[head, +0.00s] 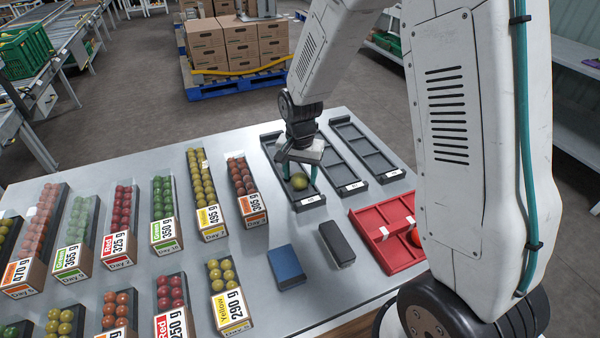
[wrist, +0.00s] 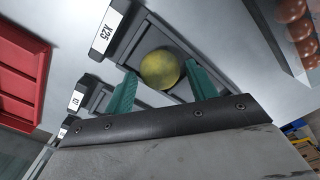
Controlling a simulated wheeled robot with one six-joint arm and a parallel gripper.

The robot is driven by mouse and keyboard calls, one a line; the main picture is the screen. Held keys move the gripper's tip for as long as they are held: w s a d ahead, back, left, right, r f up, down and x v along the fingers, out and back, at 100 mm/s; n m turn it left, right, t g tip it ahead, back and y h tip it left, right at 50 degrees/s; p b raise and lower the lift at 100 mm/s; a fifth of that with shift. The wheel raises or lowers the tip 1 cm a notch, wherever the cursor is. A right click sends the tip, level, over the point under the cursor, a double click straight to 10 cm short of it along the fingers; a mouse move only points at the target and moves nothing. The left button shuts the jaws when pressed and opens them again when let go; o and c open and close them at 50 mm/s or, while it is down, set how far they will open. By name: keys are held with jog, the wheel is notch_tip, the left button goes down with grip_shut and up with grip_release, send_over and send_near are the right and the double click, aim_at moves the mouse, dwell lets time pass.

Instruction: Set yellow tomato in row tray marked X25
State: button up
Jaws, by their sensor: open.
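The yellow tomato (head: 299,181), slightly greenish, is in the leftmost of three dark row trays, in the compartment at the labelled end. It also shows in the wrist view (wrist: 160,69). That row tray (head: 270,137) has a white label (wrist: 109,30) reading X25, upside down in the wrist view. My gripper (head: 300,174) is over this tray with its teal fingers apart, one on each side of the tomato. In the wrist view a gap shows between the tomato and the left finger; contact on the right is unclear. The tray's far part is partly hidden by my gripper.
Two more dark row trays (head: 353,187) stand to the right, with no tomatoes visible. A red divided tray (head: 372,239) holds a red tomato, partly behind my arm. A blue box (head: 286,267) and a black box (head: 337,244) lie in front. Several labelled tomato punnets fill the left.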

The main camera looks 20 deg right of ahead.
jog(key=shift+r, duration=0.1)
dwell(0.3)
jog(key=shift+r, duration=1.65)
jog(key=o, duration=0.5)
jog(key=shift+c, duration=1.4)
